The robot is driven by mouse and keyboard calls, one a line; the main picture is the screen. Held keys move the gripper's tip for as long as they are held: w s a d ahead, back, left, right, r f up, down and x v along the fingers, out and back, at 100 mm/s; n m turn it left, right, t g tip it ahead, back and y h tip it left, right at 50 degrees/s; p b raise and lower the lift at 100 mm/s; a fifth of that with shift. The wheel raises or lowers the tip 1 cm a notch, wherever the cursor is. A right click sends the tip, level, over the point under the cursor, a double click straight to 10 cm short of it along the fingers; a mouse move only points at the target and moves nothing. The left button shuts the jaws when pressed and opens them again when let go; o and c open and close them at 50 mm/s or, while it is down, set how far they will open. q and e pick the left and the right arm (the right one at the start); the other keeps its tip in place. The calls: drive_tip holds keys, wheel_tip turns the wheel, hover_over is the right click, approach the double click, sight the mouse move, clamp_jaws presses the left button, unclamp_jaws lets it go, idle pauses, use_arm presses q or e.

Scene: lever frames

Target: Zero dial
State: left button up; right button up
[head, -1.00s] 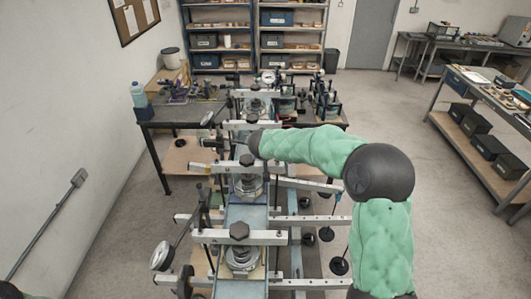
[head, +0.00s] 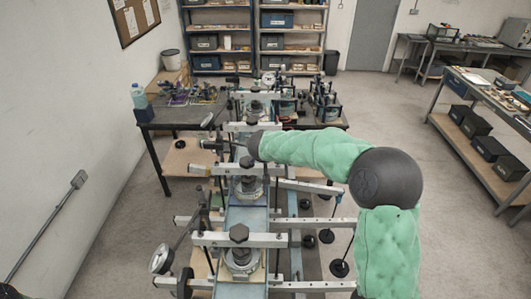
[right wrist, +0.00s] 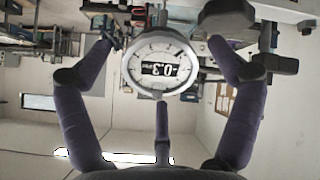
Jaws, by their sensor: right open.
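A round dial gauge (right wrist: 160,68) with a pale face, silver rim and black digital window is close in the right wrist view. Its digits appear upside down and look like -0.3. My right gripper (right wrist: 163,45) is open, with purple fingers spread to the left and right of the dial and another below it. No finger clearly touches the dial. In the head view, my green right arm reaches left across the lever frames (head: 240,215), and its gripper is small and partly hidden. Other dials show at the front left (head: 160,258) and farther back (head: 207,120). My left gripper is out of view.
Several metal lever beams (head: 240,239) with black knobs cross the row of frames close under my arm. A dark table (head: 180,115) stands behind, with shelves (head: 245,40) at the back. A workbench (head: 490,100) is at the right.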

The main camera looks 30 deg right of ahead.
drive_tip(key=v, duration=1)
drive_tip(key=shift+s, duration=0.15)
drive_tip(key=shift+a+r, duration=0.1)
drive_tip(key=w+d+f+m, duration=0.1)
drive_tip(key=w+f+m, duration=0.1)
drive_tip(key=w+d+f+m, duration=0.2)
drive_tip(key=w+f, duration=0.1)
drive_tip(key=w+d+f+m+p, duration=0.1)
drive_tip(key=w+f+m, duration=0.1)
drive_tip(key=f, duration=0.1)
drive_tip(key=shift+w+d, duration=0.2)
drive_tip(key=shift+d, duration=0.2)
drive_tip(key=c, duration=1.2)
